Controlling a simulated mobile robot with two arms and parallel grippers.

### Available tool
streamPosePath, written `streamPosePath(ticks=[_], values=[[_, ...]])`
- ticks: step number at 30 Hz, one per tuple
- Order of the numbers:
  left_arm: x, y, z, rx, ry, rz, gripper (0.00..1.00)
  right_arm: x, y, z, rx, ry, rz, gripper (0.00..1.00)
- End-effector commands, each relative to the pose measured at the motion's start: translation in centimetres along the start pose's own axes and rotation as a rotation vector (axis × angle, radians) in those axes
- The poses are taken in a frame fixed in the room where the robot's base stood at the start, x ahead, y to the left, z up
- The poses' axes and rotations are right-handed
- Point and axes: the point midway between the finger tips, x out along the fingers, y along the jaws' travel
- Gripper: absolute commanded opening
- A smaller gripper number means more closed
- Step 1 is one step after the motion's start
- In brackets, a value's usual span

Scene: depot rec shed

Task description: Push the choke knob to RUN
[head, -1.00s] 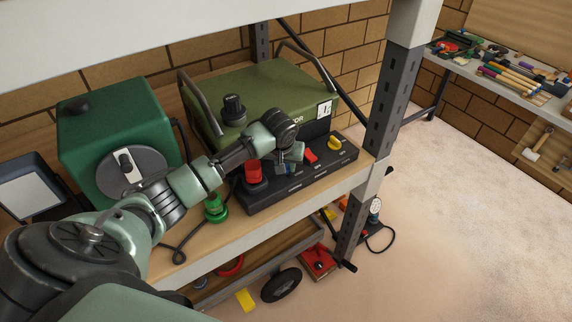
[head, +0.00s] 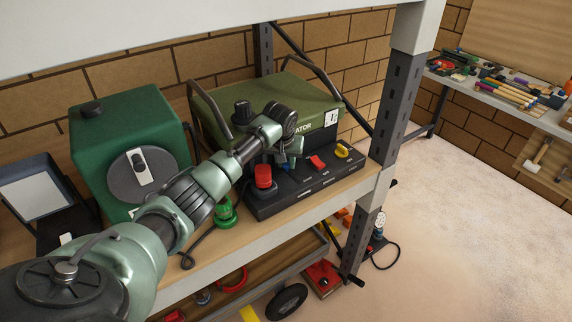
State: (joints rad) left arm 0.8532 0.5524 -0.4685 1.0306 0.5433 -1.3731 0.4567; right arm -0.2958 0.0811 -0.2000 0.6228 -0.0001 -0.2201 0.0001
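The olive generator (head: 275,98) stands on the shelf, with a black control panel (head: 303,197) along its front. The panel carries a red mushroom button (head: 263,176), a red rocker switch (head: 317,162) and a yellow knob (head: 342,151). A small blue part (head: 283,166) shows beneath my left gripper (head: 287,161). Panel lettering is too small to read, so I cannot tell which control is the choke knob. My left gripper is over the panel, between the red button and the rocker; its wrist hides the fingertips. I cannot tell if it touches anything. My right gripper is out of view.
A green box with a dial (head: 135,117) stands left of the generator, with a dark tray (head: 45,195) farther left. A green-capped item (head: 225,213) is by the shelf edge. The grey shelf post (head: 392,110) rises right of the panel. Open floor lies beyond.

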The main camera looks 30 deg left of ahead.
Motion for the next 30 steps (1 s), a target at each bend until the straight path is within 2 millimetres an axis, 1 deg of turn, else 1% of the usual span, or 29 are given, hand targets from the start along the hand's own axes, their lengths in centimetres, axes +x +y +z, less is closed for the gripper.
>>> streamPosePath(ticks=[1, 2, 3, 11, 14, 17, 24, 27, 30], values=[[-0.1, 0.0, -0.1, -0.001, 0.002, 0.001, 0.4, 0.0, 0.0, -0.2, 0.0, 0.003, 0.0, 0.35], [-0.1, 0.0, -0.1, -0.001, 0.002, 0.001, 0.48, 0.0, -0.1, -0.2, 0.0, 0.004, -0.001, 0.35], [-0.1, 0.0, -0.1, -0.001, 0.002, 0.001, 0.49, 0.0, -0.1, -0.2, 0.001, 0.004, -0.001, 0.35], [0.0, 0.0, 0.0, -0.001, 0.001, 0.001, 0.49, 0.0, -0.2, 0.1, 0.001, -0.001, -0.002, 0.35], [-0.5, 0.0, 0.0, 0.0, 0.001, 0.001, 0.49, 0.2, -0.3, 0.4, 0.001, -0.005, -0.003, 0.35], [-1.7, 0.0, 0.0, 0.0, 0.004, 0.002, 0.49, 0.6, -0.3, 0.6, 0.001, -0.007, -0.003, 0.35], [-5.8, 0.1, 0.0, 0.0, 0.005, 0.002, 0.49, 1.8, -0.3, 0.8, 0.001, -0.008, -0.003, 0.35], [-7.0, 0.1, 0.0, -0.001, 0.004, 0.002, 0.49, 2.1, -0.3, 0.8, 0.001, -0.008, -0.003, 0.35], [-7.6, 0.1, 0.0, -0.001, 0.002, 0.001, 0.49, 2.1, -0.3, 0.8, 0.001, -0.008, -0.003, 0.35]])
